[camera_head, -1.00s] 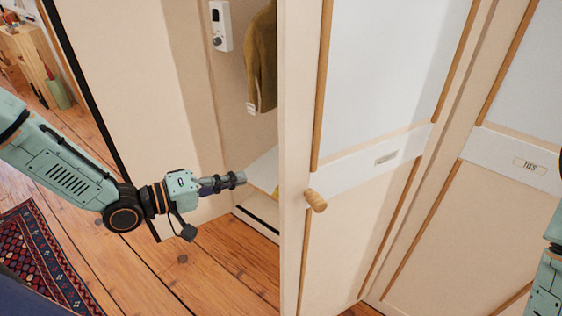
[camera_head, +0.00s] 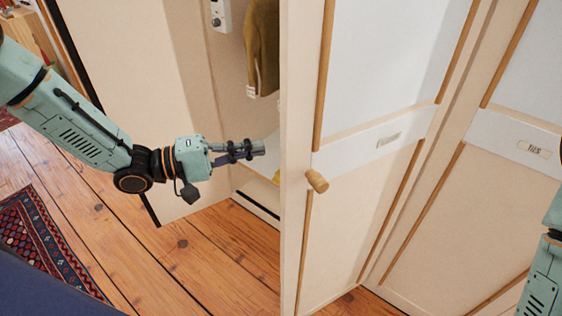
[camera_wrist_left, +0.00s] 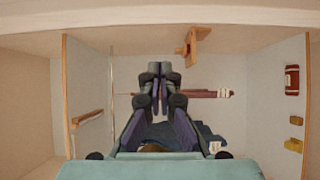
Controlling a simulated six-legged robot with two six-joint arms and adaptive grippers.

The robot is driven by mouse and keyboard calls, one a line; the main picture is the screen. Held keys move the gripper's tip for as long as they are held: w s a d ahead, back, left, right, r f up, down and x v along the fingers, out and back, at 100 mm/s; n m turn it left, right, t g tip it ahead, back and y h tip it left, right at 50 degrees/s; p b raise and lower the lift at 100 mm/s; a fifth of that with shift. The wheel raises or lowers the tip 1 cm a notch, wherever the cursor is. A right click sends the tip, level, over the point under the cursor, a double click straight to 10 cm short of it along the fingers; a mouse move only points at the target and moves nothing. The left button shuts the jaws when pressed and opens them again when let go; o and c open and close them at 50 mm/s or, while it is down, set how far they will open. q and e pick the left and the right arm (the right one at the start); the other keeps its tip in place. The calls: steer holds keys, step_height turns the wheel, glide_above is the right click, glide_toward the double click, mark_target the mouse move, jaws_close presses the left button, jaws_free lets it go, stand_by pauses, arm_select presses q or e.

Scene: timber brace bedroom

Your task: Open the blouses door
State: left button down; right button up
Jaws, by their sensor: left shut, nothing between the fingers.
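A cream cupboard door (camera_head: 375,70) with wooden trim stands ajar in the head view, with its edge towards me. It has a round wooden knob (camera_head: 317,182) and a small label plate (camera_head: 389,139) too blurred to read. My left gripper (camera_head: 262,147) is shut and empty, left of the door's edge, at the cupboard opening and apart from the knob. In the left wrist view the shut fingers (camera_wrist_left: 160,72) point into the cupboard interior. My right gripper is out of view; only part of my right arm shows at the right edge.
A mustard garment (camera_head: 262,50) hangs inside the cupboard. A white device (camera_head: 219,14) is on the inner wall. A neighbouring door at right bears a "TIES" label (camera_head: 534,149). A patterned rug (camera_head: 42,240) lies on the plank floor at left. Floor below the gripper is clear.

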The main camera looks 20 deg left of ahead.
mark_target(282, 159)
arm_select(q)
steer(key=shift+s+d, duration=0.15)
steer(key=shift+d, duration=1.5)
steer(key=shift+s+d, duration=0.1)
steer(key=shift+d, duration=1.5)
steer(key=shift+s, duration=0.1)
steer(key=shift+a, duration=0.1)
steer(key=shift+d+b, duration=0.2)
steer(key=shift+b, duration=0.1)
